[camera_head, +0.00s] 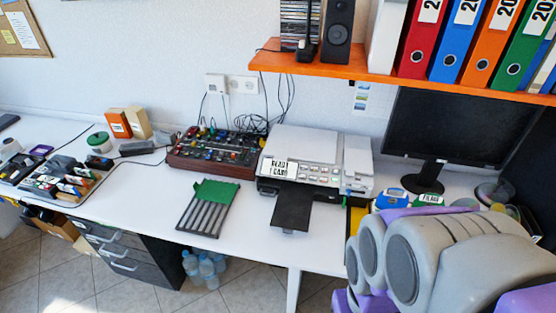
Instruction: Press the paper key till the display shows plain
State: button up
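A white and grey printer (305,145) stands on the white desk, right of the middle. A white display panel (279,168) on its front left carries black text in two lines. The top line looks like "READ" and the lower line is too small to read surely. Several small pale keys (315,173) sit right of the display. I cannot tell which is the paper key. A black output tray (291,207) sticks out in front. My grey and purple arm fills the lower right. My gripper does not show, so I cannot tell whether it is open or shut.
An orange shelf (400,75) with several binders and a black speaker (338,32) hangs above. A dark monitor (455,128) stands right of the printer. A knob-covered box (215,148) and a green-topped slatted item (205,207) lie to its left. The desk's front-left middle (140,205) is clear.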

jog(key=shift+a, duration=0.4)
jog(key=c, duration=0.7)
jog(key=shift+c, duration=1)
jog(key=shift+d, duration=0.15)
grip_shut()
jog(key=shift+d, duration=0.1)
